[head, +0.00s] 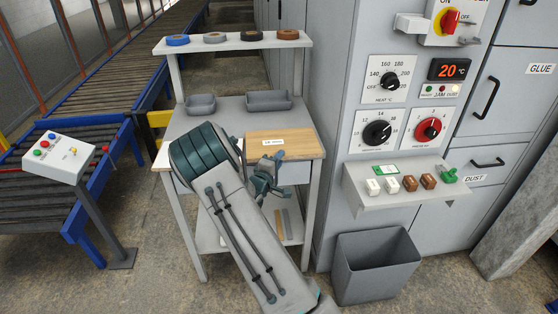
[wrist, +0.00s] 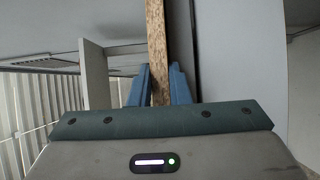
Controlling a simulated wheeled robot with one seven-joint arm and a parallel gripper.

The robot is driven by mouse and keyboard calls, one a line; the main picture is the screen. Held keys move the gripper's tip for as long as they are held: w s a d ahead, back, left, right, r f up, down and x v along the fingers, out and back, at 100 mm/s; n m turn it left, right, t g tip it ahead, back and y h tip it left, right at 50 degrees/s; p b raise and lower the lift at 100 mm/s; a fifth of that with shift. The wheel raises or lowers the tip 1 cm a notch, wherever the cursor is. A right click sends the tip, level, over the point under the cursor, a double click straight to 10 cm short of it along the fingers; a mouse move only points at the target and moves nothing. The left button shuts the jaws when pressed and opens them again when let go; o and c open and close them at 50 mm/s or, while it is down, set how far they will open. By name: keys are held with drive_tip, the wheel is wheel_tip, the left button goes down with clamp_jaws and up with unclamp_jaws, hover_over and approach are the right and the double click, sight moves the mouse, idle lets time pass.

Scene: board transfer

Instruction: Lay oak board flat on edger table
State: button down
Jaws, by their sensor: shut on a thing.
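The oak board (head: 292,143) has a light wood top face and a small white label. In the head view it appears level over the right part of the grey workbench (head: 228,113), its near edge along the bench's front. I cannot tell whether its whole underside touches the bench. My gripper (head: 270,168) is at the board's near edge, partly hidden by my own wrist. In the wrist view, my gripper (wrist: 160,88) is shut on the board, with its speckled chipboard edge (wrist: 156,40) between the two blue fingers.
Two grey trays (head: 268,101) sit at the bench's back, below a shelf (head: 235,43) with several tape rolls. A tall grey machine cabinet (head: 343,125) stands close on the right, with a grey bin (head: 375,265) before it. A roller conveyor (head: 100,115) is at left.

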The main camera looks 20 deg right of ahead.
drive_tip(key=c, duration=1.3)
unclamp_jaws()
drive_tip(key=shift+o, duration=0.3)
drive_tip(key=shift+f, duration=0.15)
drive_tip(key=shift+s+a, duration=0.1)
drive_tip(key=shift+b+v, duration=0.3)
drive_tip(key=shift+v, duration=1.1)
drive_tip(key=shift+v, duration=1.55)
drive_tip(key=o, duration=0.6)
drive_tip(key=shift+c, duration=0.2)
